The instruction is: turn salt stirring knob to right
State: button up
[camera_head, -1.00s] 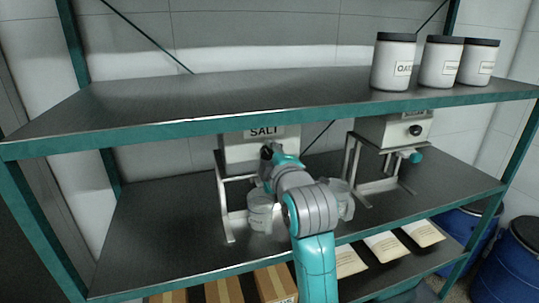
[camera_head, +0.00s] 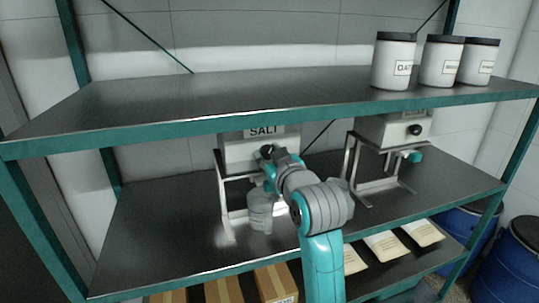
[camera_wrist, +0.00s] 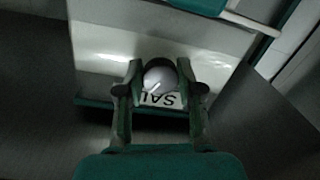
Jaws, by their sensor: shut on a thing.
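The salt machine (camera_head: 236,157) is a pale box on a metal stand on the middle shelf, with a SALT label (camera_head: 263,131) at its top front. In the wrist view, its round stirring knob (camera_wrist: 160,77) sits between my two fingers, with a pale line on its face near the SALT label (camera_wrist: 163,99). My gripper (camera_wrist: 160,71) is shut on the knob. In the head view, my gripper (camera_head: 268,153) is at the machine's front and mostly hides the knob. A teal part (camera_head: 270,178) shows beside my wrist, and I cannot tell what it belongs to.
A grey jar (camera_head: 260,209) stands under the salt machine. A second machine (camera_head: 392,131) with a black knob (camera_head: 415,130) stands to the right. Three labelled jars (camera_head: 442,62) stand on the upper shelf (camera_head: 200,100), whose front edge runs above my gripper.

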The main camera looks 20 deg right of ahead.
jog(key=m, duration=0.6)
jog(key=shift+f+y, duration=0.15)
jog(key=shift+y, duration=0.15)
jog(key=m, duration=0.5)
jog(key=shift+a+m+t, duration=0.1)
jog(key=shift+m+t, duration=0.2)
jog(key=shift+t, duration=0.1)
jog(key=o, duration=1.1)
jog(key=shift+o, duration=0.2)
jog(key=s, duration=1.2)
jog(key=shift+d, duration=0.45)
